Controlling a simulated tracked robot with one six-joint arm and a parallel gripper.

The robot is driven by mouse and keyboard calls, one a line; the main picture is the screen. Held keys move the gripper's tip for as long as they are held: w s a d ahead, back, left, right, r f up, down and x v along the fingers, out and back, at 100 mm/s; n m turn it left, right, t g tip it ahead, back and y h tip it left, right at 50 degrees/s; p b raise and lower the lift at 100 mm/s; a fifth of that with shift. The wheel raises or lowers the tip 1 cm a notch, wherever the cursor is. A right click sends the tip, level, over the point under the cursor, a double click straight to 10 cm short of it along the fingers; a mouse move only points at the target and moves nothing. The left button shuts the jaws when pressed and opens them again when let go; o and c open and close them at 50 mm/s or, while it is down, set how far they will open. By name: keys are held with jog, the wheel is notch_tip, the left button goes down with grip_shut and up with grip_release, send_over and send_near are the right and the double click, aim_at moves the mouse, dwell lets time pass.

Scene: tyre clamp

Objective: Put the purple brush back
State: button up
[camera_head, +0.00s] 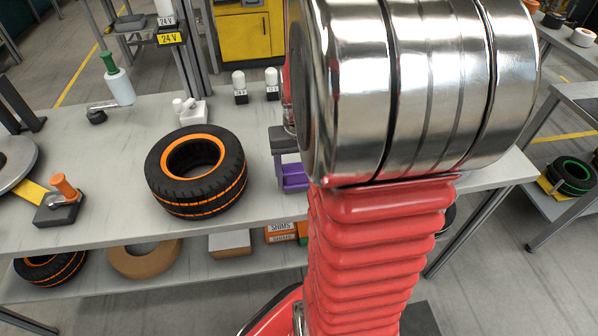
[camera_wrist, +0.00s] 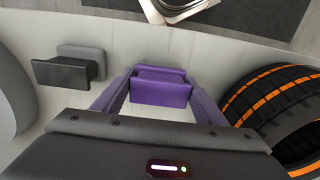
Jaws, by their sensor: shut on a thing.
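The purple brush (camera_wrist: 161,88) shows in the wrist view as a small block with a wider front part. It sits between the two fingers of my gripper (camera_wrist: 160,80), which is shut on it. The pale worktop lies beneath; I cannot tell whether the brush touches it. In the head view, my gripper (camera_head: 291,168) is a dark body with purple parts below, right of the orange-striped tyre (camera_head: 196,172). There I cannot separate brush from fingers, and my arm hides the area to the right.
A grey and black block (camera_wrist: 68,66) stands left of the brush in the wrist view. The tyre (camera_wrist: 275,110) is close on the right. A dark mat (camera_wrist: 250,25) lies beyond the worktop edge. White-capped items (camera_head: 240,86) and a green-topped bottle (camera_head: 117,80) stand at the back.

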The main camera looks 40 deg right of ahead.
jog(key=o, duration=1.1)
jog(key=shift+o, duration=0.2)
notch_tip(320, 180, up, 12)
dwell(0.3)
jog(key=s+a+r+n+t, duration=0.1)
jog(key=s+a+n+t, duration=0.1)
jog(key=a, duration=0.9)
jog(key=s+a+r+n+t, duration=0.1)
jog(key=s+a+n+t, duration=0.1)
jog(key=a, duration=1)
jog(key=n+t, duration=0.1)
jog(key=n, duration=0.1)
jog(key=shift+n, duration=0.4)
